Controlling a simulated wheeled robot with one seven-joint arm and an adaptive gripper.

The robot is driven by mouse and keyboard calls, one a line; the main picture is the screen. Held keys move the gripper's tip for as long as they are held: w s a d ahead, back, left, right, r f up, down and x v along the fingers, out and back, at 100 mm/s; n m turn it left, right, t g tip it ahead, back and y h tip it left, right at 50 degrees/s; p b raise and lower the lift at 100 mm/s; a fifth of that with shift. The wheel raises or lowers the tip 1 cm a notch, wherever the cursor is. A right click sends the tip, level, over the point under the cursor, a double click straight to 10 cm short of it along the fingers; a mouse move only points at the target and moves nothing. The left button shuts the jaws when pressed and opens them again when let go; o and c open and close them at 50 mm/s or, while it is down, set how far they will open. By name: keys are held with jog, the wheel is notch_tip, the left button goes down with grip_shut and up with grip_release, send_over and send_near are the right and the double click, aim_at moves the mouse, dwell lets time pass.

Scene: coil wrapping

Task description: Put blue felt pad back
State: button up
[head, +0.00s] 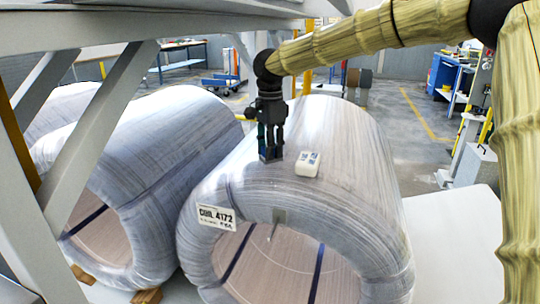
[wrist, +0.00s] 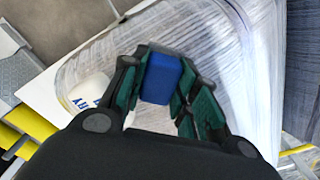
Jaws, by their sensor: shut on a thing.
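My gripper (head: 271,157) hangs from the arm, pointing down over the top of the wrapped coil (head: 345,150) in the head view. In the wrist view my gripper (wrist: 165,90) is shut on the blue felt pad (wrist: 161,78), a small dark blue block between the green-lined fingers. In the head view the pad is mostly hidden by the fingers. I cannot tell whether the pad touches the coil's wrap or is just above it.
A white packet (head: 308,164) with blue print lies on the coil, right of my gripper; it also shows in the wrist view (wrist: 88,90). A label (head: 216,217) is on the coil's front rim. A second wrapped coil (head: 150,140) stands to the left. A pale beam frame (head: 95,130) is at the left.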

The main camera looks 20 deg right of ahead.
jog(key=shift+f, duration=0.95)
jog(key=o, duration=1)
jog(key=shift+f, duration=0.15)
jog(key=shift+r+p, duration=0.5)
jog(key=shift+r, duration=3.4)
